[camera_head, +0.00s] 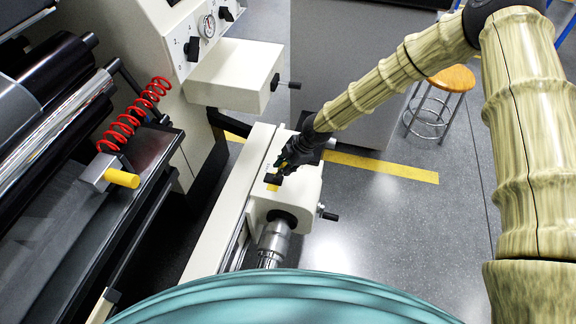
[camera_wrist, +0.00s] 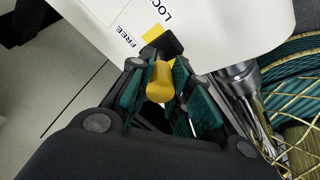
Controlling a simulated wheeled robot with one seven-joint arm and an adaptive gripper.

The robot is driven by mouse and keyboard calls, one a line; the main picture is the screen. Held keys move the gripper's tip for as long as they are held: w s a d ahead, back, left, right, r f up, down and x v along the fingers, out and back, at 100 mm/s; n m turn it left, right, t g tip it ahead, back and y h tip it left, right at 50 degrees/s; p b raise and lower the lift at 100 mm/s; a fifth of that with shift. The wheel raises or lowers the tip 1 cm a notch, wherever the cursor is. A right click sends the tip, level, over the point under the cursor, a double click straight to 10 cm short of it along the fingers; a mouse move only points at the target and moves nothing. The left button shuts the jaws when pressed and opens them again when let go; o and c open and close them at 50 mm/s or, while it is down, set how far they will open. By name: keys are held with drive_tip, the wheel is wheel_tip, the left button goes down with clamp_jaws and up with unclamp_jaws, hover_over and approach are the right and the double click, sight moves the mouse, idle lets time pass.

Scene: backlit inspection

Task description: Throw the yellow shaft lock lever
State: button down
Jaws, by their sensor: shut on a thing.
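The yellow shaft lock lever (camera_wrist: 160,84) shows in the wrist view between the teal-padded fingers of my gripper (camera_wrist: 158,76). My gripper is shut on it. The lever reaches toward the camera from a black pivot (camera_wrist: 170,44) on the cream housing (camera_wrist: 222,28). A FREE label and a partly cut-off LOC label are on the housing, with a yellow patch (camera_wrist: 153,33) between them. I cannot tell which label the lever stands at. In the head view my gripper (camera_head: 284,168) is at the top of the cream housing (camera_head: 302,194), and it mostly hides the lever.
A metal chuck (camera_head: 273,242) sticks out of the housing's front. A small black handle (camera_head: 328,214) is on its right side. A cream box (camera_head: 236,74) stands behind, and a roller machine with a red coiled hose (camera_head: 130,118) is left. Open floor lies right, with a stool (camera_head: 446,88).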

drive_tip(key=shift+d+y, duration=0.3)
drive_tip(key=shift+y, duration=0.4)
drive_tip(key=shift+f, duration=0.1)
